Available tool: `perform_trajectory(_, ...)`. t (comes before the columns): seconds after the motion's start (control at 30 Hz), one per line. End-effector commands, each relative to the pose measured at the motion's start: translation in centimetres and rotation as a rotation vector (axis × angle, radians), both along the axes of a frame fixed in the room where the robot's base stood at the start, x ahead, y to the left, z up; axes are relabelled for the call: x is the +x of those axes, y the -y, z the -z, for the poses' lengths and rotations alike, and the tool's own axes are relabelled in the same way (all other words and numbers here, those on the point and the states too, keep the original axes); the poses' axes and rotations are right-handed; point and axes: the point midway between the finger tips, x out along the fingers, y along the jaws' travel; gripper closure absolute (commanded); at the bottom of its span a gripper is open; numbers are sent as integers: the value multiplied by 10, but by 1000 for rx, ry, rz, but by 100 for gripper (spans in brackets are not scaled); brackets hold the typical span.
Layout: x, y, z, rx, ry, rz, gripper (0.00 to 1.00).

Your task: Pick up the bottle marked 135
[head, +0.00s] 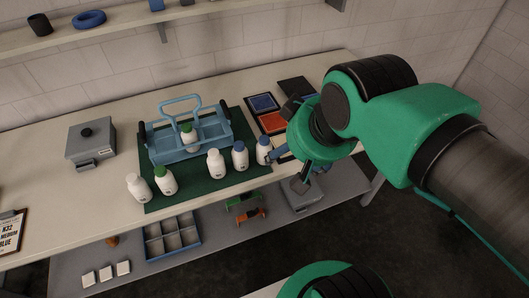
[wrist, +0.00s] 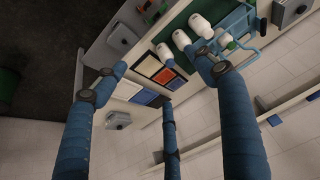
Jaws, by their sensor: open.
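Several white bottles with small labels stand on the green mat (head: 190,192): a white-capped one (head: 138,187), a green-capped one (head: 165,180), a second white-capped one (head: 215,164), a blue-capped one (head: 240,156) and a blue-topped one (head: 263,152) nearest my gripper. The labels are too small to read, so I cannot tell which says 135. My gripper (head: 286,168) is open, just right of the row. In the wrist view its blue fingers are spread and empty, the nearest bottle (wrist: 165,54) just beyond the fingertips.
Coloured panels (head: 272,123) lie right of the mat. A grey box (head: 91,140) stands left on the bench. The carrier's handle rises behind the bottles. The lower shelf holds a divided tray (head: 172,238), clamps and another grey box (head: 301,196). The bench's left front is mostly clear.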

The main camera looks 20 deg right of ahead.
Motion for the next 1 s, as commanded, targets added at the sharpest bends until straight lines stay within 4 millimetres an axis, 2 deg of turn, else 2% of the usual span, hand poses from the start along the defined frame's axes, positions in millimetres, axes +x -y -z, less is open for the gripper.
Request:
perform_trajectory(0.27,5,0,-2,19,-7,33,30)
perform_trajectory(0.43,24,1,-4,84,-35,151,30)
perform_trajectory(0.73,86,7,0,288,-117,571,30)
perform_trajectory(1.0,147,18,21,464,-194,1016,30)
